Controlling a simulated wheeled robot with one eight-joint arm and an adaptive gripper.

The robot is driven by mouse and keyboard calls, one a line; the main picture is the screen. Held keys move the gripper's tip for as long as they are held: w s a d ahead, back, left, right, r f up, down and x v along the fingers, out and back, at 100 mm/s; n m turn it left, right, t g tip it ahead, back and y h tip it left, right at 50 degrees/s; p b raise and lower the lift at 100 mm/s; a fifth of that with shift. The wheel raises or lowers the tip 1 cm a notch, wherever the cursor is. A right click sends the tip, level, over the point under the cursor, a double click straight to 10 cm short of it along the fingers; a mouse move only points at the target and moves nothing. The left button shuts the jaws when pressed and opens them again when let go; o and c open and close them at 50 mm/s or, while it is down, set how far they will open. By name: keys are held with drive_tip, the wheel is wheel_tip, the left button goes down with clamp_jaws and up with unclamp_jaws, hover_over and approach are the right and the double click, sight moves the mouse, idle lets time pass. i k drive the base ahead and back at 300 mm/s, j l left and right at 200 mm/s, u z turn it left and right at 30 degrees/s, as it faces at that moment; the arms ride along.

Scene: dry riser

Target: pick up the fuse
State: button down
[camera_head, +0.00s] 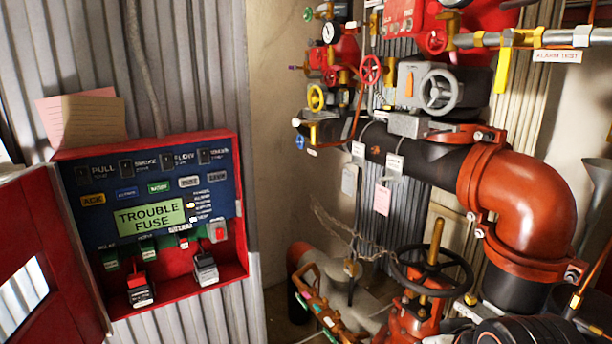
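A red alarm panel box (243,205) hangs open on the corrugated wall at left. Its green display (150,217) reads "TROUBLE FUSE". In its lower part sit a red and black block (140,290), a grey and white block (205,268) and a small red piece (217,232) near the right side. Small red and green parts line the row above the blocks. I cannot tell for certain which of these is the fuse. My gripper is not clearly visible in the head view. A dark rounded shape at the bottom right edge may be part of my arm.
The red panel door (60,255) is swung open to the left. Pink and tan papers (92,120) are above the box. At right stand a large red pipe elbow (525,205), a black handwheel (430,270), valves and a hanging chain (345,232). Bare wall separates panel and pipes.

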sight(182, 238)
drive_tip(key=j+u, duration=0.7)
drive_tip(key=i+j+u, duration=0.1)
drive_tip(key=j+u, duration=0.25)
drive_tip(key=j, duration=0.15)
